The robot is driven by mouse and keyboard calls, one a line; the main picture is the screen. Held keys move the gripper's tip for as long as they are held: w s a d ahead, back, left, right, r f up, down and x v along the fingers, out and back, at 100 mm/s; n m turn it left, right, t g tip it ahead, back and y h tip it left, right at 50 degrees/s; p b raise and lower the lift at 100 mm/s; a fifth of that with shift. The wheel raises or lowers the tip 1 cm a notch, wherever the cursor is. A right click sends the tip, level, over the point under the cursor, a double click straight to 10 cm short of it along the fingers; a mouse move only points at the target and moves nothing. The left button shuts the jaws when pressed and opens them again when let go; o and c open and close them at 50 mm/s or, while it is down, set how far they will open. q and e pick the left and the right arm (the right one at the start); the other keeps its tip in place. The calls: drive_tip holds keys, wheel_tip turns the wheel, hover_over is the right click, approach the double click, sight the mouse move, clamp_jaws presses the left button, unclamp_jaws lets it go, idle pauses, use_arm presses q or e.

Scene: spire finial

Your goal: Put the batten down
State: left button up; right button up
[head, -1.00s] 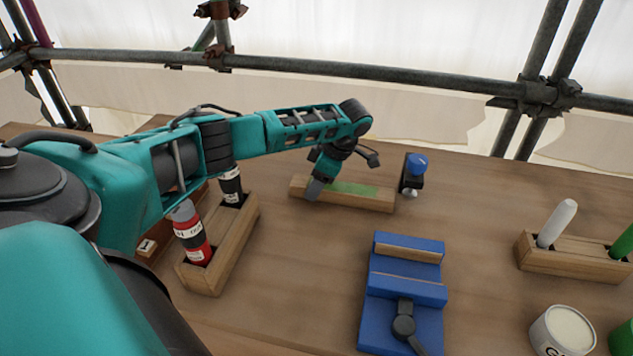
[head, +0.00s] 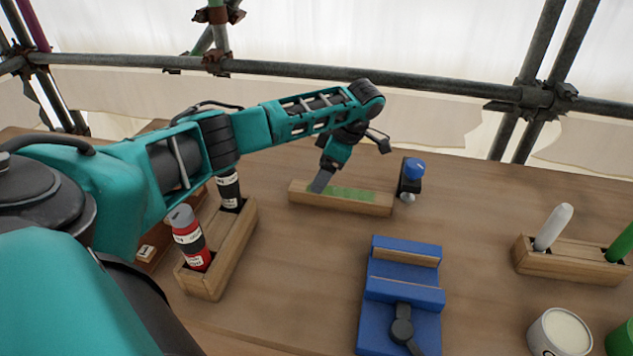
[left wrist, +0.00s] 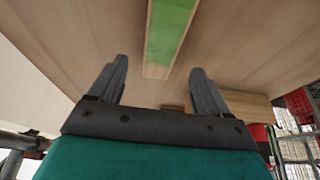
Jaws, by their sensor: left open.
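The batten (head: 345,202) is a wooden strip with a green patch along its middle. It lies on the bench top toward the back. My left gripper (head: 320,184) is over its left part in the head view. In the left wrist view the two fingers of the left gripper (left wrist: 160,88) stand wide apart with nothing between them. The batten (left wrist: 170,30) shows beyond the fingertips there, apart from both. My right gripper is not in view.
A black clamp with a blue knob (head: 414,169) stands at the batten's right end. A blue vise (head: 404,270) is nearer. Wooden holders carry bottles (head: 193,240) at left and pens (head: 553,227) at right. A white tin (head: 560,332) stands front right. Bench around the vise is clear.

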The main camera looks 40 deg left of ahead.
sight(334, 191)
use_arm(q)
drive_tip(key=v, duration=0.6)
drive_tip(key=shift+r, duration=0.15)
drive_tip(key=shift+d, duration=0.15)
